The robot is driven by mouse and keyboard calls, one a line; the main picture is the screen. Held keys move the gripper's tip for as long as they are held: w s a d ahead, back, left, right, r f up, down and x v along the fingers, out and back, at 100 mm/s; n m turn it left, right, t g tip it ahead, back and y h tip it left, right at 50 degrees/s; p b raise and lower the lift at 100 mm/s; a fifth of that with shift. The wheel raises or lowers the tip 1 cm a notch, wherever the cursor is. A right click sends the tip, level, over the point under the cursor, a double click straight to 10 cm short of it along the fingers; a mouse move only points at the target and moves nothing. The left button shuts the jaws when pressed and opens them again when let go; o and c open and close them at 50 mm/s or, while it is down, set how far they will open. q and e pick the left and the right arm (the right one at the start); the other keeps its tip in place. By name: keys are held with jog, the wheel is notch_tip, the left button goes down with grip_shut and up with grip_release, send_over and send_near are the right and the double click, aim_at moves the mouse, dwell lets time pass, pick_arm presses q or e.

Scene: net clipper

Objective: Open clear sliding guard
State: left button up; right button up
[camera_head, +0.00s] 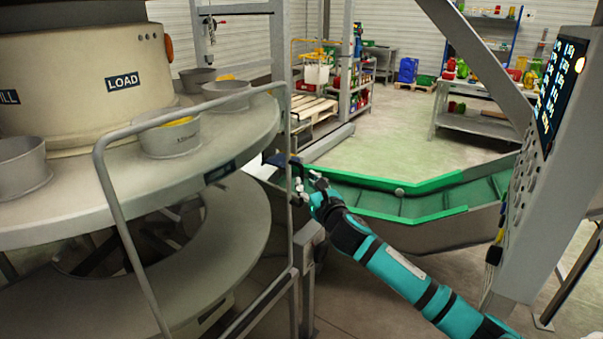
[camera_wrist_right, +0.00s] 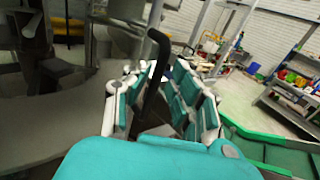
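The clear guard shows as a grey tube frame (camera_head: 122,217) with see-through panes in front of the round machine. It runs from the left to an upright post near the picture's middle. A black bar handle (camera_wrist_right: 154,78) stands near that edge in the right wrist view. My right gripper (camera_head: 302,182) is at this edge in the head view. In the wrist view its teal and white fingers stand apart, on either side of the handle, with visible gaps. Contact with the handle cannot be made out. My left gripper is not in view.
The round machine's ledge (camera_head: 95,190) carries several metal pots behind the guard. A green-edged conveyor chute (camera_head: 400,203) runs behind my right arm. A control panel (camera_head: 545,150) stands at the right. Open floor (camera_head: 390,130) lies beyond the chute.

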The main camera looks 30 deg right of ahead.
aim_at(302, 178)
jog(key=shift+w+d, duration=0.2)
jog(key=shift+w, duration=0.85)
jog(key=shift+w+d, duration=0.2)
jog(key=shift+w, duration=0.8)
jog(key=shift+c, duration=0.3)
grip_shut()
jog(key=shift+w+f, duration=0.1)
jog(key=shift+f, duration=0.05)
